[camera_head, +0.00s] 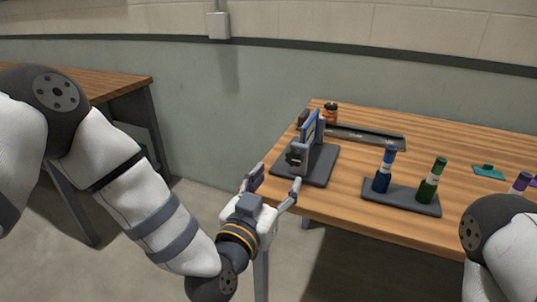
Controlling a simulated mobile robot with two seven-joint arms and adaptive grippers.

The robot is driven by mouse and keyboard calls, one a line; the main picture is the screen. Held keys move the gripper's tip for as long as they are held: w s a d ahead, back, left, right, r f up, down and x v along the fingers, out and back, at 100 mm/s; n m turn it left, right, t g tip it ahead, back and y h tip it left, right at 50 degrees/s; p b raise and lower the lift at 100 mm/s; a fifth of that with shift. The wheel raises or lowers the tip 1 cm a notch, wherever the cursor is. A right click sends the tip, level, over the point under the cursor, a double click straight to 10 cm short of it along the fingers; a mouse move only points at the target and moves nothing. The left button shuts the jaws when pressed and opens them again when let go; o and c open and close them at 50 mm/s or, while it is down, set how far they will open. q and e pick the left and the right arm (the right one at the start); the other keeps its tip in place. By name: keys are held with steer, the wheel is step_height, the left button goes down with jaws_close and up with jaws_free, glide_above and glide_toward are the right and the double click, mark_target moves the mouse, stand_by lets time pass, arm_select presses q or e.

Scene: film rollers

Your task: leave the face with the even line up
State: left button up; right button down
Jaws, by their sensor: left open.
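A dark stand (320,167) sits at the table's left end. On its base are a grey block with a dark round part (296,154) and an upright blue-edged panel (319,128). No line on any face can be made out at this size. My left gripper (274,184) is open and empty, in front of the table's left edge and the stand, apart from them.
A dark rack (402,199) holds a blue roller (384,170) and a green roller (432,181) upright. A long dark tray (366,137) and a reddish-brown jar (330,114) are at the back. A teal piece (488,172) and a purple-topped item (521,182) are right. Bare wood lies between.

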mark_target(293, 158)
arm_select(q)
steer(key=x, duration=0.6)
steer(key=b+x, duration=0.1)
steer(key=x, duration=0.2)
steer(key=shift+w+d+f, duration=0.15)
steer(key=shift+d+f, duration=0.05)
steer(key=shift+f, duration=0.2)
steer(key=shift+w+d+r, duration=0.15)
steer(key=shift+w+r, duration=0.05)
steer(key=shift+w, duration=0.3)
steer(key=c, duration=1.2)
arm_select(e)
steer(key=shift+s+f+g, duration=0.3)
steer(key=shift+s+f, duration=0.6)
steer(key=shift+s, duration=0.05)
